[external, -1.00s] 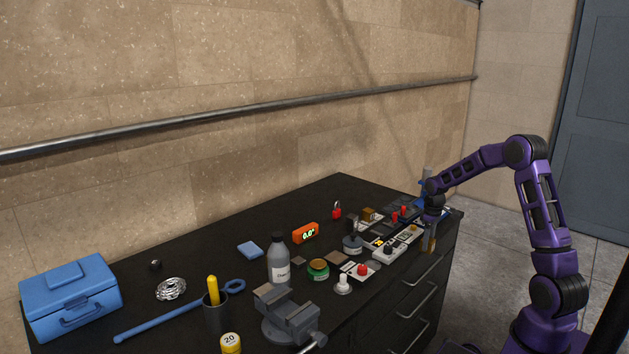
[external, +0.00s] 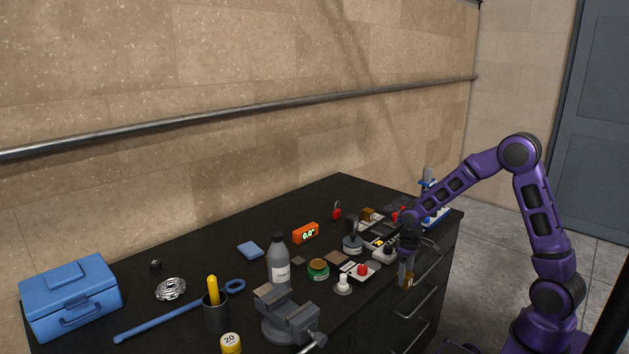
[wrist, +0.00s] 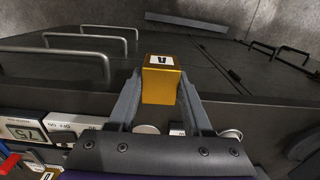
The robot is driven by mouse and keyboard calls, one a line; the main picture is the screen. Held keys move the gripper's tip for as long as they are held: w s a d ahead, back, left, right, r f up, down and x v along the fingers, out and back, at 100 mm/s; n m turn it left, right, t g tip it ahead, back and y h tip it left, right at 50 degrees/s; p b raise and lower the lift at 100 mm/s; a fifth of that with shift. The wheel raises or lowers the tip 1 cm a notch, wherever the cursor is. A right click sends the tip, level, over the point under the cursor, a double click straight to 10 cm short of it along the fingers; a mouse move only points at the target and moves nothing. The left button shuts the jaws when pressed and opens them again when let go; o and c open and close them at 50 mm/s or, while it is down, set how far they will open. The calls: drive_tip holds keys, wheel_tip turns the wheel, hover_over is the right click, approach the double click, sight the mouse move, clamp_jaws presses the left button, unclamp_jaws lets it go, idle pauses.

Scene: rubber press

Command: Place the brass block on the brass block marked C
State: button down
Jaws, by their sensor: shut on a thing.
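My gripper (external: 406,268) is shut on a brass block (wrist: 161,85), which also shows small below the fingers in the external view (external: 407,282). It is held at the right front edge of the bench, in front of the drawers. The block's end face has a white label with a dark letter that looks like an A. Another brass-coloured block (external: 369,213) sits farther back on the bench, left of my arm. Its marking is too small to read, so I cannot tell whether it is the one marked C.
The black bench (external: 200,262) carries a grey bottle (external: 279,262), a vise (external: 287,316), a green-sided jar (external: 318,270), a red-button box (external: 361,270) and an orange display (external: 306,233). A blue rack (external: 436,212) stands at the right end. Drawer handles (external: 414,327) stick out below.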

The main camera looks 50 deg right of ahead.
wheel_tip(320, 180, up, 16)
drive_tip(key=w+a, duration=1.5)
drive_tip(key=a, duration=0.3)
drive_tip(key=w+a+f, duration=0.2)
drive_tip(key=a+f, duration=0.3)
drive_tip(key=a, duration=0.2)
drive_tip(key=shift+a+f, duration=0.25)
drive_tip(key=shift+f, duration=0.05)
drive_tip(key=shift+f, duration=0.1)
wheel_tip(320, 180, down, 9)
drive_tip(key=shift+f, duration=0.2)
drive_tip(key=shift+f, duration=0.15)
